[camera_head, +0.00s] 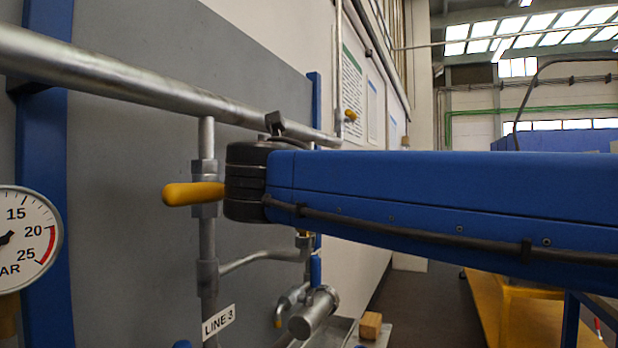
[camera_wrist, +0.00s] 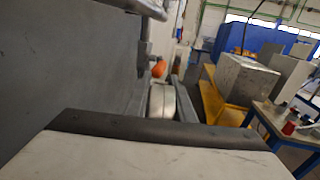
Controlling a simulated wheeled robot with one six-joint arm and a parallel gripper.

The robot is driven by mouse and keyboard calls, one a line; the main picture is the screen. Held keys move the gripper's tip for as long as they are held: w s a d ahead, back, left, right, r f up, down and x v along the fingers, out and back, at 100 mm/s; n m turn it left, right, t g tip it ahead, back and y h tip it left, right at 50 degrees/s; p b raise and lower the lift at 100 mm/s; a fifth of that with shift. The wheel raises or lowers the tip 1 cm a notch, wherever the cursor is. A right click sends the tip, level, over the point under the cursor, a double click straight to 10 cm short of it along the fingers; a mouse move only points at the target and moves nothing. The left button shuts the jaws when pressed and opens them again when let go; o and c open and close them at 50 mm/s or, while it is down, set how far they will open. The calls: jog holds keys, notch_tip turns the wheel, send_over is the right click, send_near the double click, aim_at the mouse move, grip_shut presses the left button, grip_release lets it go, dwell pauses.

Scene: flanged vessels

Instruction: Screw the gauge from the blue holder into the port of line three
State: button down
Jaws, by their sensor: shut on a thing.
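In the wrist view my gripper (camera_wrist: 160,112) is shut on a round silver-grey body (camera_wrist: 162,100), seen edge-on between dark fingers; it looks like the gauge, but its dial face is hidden. In the head view the line three pipe (camera_head: 207,240) runs down the grey panel, with a "LINE 3" label (camera_head: 218,321) and a yellow-handled valve (camera_head: 193,193). My arm hides my gripper here. I cannot identify the blue holder.
Another dial gauge (camera_head: 22,238) is cut by the left edge. A thick horizontal pipe (camera_head: 150,90) crosses above. A wooden block (camera_head: 370,325) lies low by metal fittings (camera_head: 315,312). In the wrist view, a grey box (camera_wrist: 245,78) and a table (camera_wrist: 285,125) stand right.

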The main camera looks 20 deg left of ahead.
jog(key=c, duration=1.4)
grip_release()
jog(key=shift+c, duration=0.2)
notch_tip(320, 180, up, 10)
